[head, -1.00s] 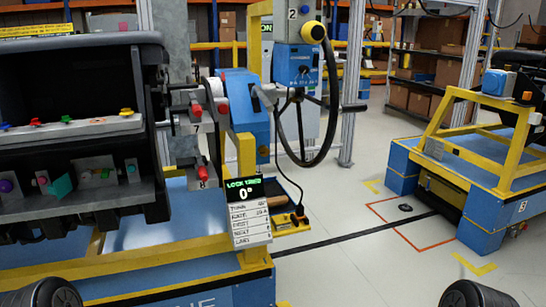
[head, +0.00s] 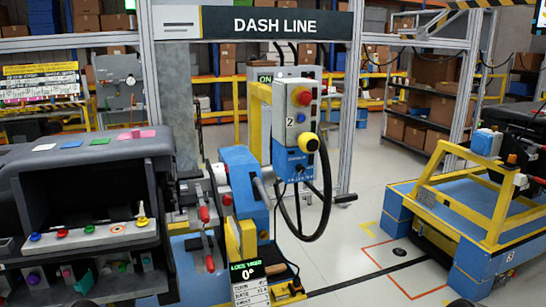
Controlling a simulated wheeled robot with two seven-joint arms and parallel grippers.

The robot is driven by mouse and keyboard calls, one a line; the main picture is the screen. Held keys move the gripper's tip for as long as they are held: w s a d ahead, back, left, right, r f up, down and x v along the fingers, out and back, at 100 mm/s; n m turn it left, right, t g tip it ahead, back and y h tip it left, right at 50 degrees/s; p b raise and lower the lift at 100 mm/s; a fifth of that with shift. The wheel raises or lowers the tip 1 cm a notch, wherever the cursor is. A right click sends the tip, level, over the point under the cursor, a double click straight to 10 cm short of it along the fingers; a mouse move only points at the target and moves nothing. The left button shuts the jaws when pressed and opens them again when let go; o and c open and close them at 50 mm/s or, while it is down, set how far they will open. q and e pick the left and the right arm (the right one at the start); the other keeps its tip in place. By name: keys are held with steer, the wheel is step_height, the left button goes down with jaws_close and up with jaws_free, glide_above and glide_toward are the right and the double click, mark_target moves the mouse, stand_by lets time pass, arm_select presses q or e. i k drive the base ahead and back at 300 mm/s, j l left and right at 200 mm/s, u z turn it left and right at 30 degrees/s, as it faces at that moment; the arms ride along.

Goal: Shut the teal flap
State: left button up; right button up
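The dashboard module (head: 95,175) is a dark open housing at the left of the head view. Low in its lower row, near the bottom edge of the picture, a small teal piece (head: 84,284) shows, which looks like the teal flap. It appears tilted out from the panel, but it is too small to tell how far it stands open. Neither of my grippers is in view, and nothing is seen touching the teal piece.
Coloured knobs line a ledge (head: 92,237) above the teal piece. Red-handled clamps (head: 204,214) and a blue machine post (head: 245,190) stand right of the module. A lock display (head: 247,274) is below. A yellow-framed blue cart (head: 455,200) stands at right, with open floor between.

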mark_target(85, 284)
steer(key=u, duration=1.75)
steer(key=i+j+z, duration=0.1)
steer(key=z, duration=1.1)
steer(key=j+z, duration=0.35)
steer(key=j, duration=0.2)
steer(key=j+z, duration=0.3)
steer(key=j, duration=0.3)
steer(key=k+j+z, duration=0.1)
steer(key=j+z, duration=0.25)
steer(key=j, duration=0.2)
steer(key=k+j+z, duration=0.15)
steer(key=j+z, duration=0.2)
steer(key=j, duration=0.2)
steer(key=k+j, duration=0.1)
steer(key=j, duration=0.25)
steer(key=k+j, duration=0.15)
steer(key=j, duration=0.2)
steer(key=k+j, duration=0.1)
steer(key=j, duration=0.25)
steer(key=k+j, duration=0.15)
steer(key=j, duration=0.2)
steer(key=k+j, duration=0.1)
steer(key=j, duration=0.25)
steer(key=z, duration=0.05)
